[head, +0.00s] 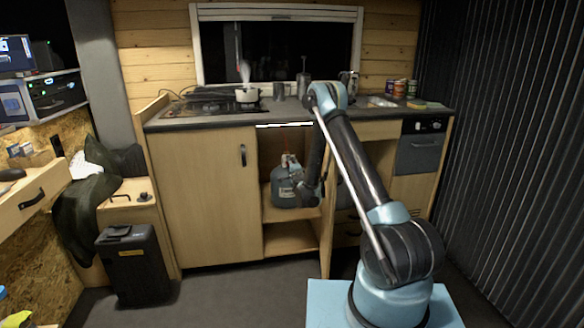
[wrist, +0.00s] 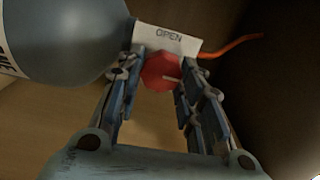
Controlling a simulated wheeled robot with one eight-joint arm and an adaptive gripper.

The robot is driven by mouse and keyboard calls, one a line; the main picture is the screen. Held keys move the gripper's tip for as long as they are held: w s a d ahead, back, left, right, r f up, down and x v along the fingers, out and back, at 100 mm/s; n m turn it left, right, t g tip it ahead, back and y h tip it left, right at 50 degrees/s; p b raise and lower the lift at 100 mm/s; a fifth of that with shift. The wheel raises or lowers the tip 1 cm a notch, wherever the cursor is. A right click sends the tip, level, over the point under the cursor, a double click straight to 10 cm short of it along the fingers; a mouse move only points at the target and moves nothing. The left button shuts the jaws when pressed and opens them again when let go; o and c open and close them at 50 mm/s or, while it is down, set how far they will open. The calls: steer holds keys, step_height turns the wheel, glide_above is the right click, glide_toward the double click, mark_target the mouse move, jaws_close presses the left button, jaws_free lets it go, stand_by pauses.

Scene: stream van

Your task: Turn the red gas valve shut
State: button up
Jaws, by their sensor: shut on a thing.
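The red gas valve (wrist: 160,72) is a red, roughly eight-sided knob with a pale line on its face, in the wrist view. My gripper (wrist: 160,80) has its two fingers on either side of the knob and is shut on it. A white label reading "OPEN" (wrist: 168,38) sits just beyond the knob. The grey-blue gas bottle (wrist: 70,35) fills the upper left of the wrist view. In the head view the bottle (head: 284,192) stands on a shelf in the open cabinet. My gripper (head: 296,172) reaches in beside its top, partly hidden by my arm.
An orange-red hose (wrist: 232,45) runs right from behind the label. The cabinet's closed door (head: 205,200) is left of the opening, and the shelf (head: 290,213) lies under the bottle. A steaming white pot (head: 247,94) stands on the hob above.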

steer(key=shift+m, duration=0.3)
steer(key=o, duration=1.1)
steer(key=shift+f, duration=0.15)
steer(key=shift+c, duration=0.2)
steer(key=shift+r, duration=0.2)
